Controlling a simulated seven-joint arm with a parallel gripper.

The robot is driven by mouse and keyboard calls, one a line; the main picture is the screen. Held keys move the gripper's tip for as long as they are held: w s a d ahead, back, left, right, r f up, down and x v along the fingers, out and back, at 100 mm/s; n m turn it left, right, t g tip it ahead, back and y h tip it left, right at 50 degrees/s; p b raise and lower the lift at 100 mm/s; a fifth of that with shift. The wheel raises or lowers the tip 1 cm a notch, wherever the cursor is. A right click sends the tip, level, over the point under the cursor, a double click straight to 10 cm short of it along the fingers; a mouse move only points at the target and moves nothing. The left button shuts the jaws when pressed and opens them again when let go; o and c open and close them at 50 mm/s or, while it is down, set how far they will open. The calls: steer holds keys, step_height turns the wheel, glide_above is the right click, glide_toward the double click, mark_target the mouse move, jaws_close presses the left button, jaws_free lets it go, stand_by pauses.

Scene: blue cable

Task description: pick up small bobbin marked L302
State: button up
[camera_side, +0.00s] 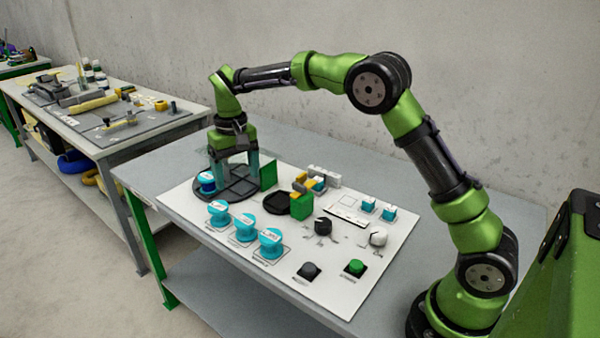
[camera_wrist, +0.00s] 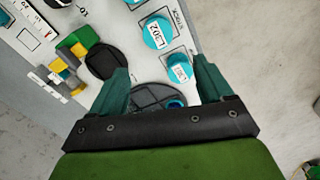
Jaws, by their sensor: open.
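My gripper (camera_side: 234,176) is open and empty, pointing down over a dark round tray (camera_side: 238,188). In the wrist view its fingers (camera_wrist: 162,68) spread over the tray (camera_wrist: 148,95). A small teal bobbin (camera_wrist: 179,68) with a white label, too small to read surely, lies just inside the right fingertip. A larger-looking teal bobbin (camera_wrist: 155,35) beyond it has a label that seems to read L302. In the side view three teal bobbins stand in a row: one near the tray (camera_side: 218,213), a middle one (camera_side: 246,228) and a front one (camera_side: 270,243). Another blue bobbin (camera_side: 207,183) is on the tray's left.
A second bench (camera_side: 100,110) with tools stands at the back left.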

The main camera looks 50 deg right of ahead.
glide_toward(244, 219)
step_height(244, 219, down, 5)
steer(key=shift+w+f, duration=0.1)
steer(key=shift+w, duration=0.05)
steer(key=shift+s+f, duration=0.2)
steer(key=shift+f, duration=2.45)
steer(key=shift+c, duration=0.4)
steer(key=c, duration=0.9)
